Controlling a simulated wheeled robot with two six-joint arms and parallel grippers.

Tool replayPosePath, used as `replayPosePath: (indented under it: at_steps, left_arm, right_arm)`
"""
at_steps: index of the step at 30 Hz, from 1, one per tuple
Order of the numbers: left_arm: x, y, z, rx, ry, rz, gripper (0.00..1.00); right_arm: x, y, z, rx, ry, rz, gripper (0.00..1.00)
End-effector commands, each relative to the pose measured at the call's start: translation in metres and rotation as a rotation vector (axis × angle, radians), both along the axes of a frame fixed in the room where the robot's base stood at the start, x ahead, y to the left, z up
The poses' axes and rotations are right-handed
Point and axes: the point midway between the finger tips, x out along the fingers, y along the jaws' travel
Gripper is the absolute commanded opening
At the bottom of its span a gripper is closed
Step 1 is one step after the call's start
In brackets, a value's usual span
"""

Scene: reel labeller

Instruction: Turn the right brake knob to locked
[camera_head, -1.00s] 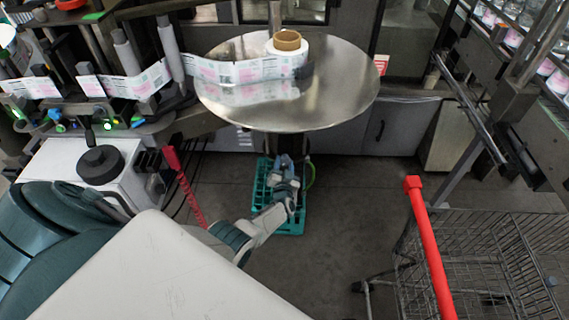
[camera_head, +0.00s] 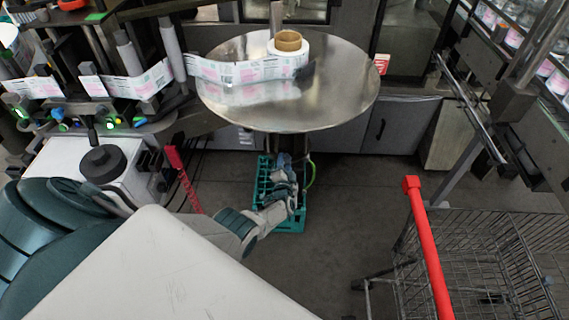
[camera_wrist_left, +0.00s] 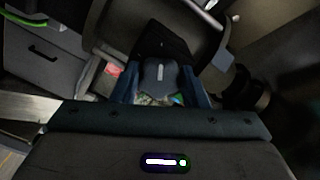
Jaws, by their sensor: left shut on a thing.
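My left gripper (camera_head: 285,164) reaches under the front of the round steel table, above a green crate. In the left wrist view, the two blue fingers of the gripper (camera_wrist_left: 160,98) are closed on the sides of a brake knob (camera_wrist_left: 160,80). The knob is dark grey-blue with a short white mark that points roughly up in the picture. In the head view the knob is hidden by the gripper and the table. I cannot read any locked label. My right gripper is not in view.
The round steel table (camera_head: 340,95) carries a label reel (camera_head: 289,50). The green crate (camera_head: 292,226) stands on the floor below my left gripper. A wire cart with a red handle (camera_head: 428,250) stands at the right. Bare floor lies between crate and cart.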

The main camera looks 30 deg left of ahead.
Motion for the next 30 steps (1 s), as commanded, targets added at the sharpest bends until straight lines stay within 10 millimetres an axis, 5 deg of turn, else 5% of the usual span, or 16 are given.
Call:
replayPosePath:
  at_steps: [12,13,16,30]
  left_arm:
    - [-0.001,-0.001,-0.001,0.007,0.008,-0.001,0.17]
    - [-0.001,-0.001,-0.001,0.007,0.008,-0.001,0.42]
    - [-0.001,-0.001,-0.001,0.006,0.007,-0.001,0.61]
    - [-0.015,-0.009,0.001,0.005,0.007,-0.001,0.61]
  right_arm:
    - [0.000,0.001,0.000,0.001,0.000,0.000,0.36]
    - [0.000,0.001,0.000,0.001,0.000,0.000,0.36]
    - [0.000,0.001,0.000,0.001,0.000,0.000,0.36]
    - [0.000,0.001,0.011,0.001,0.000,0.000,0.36]
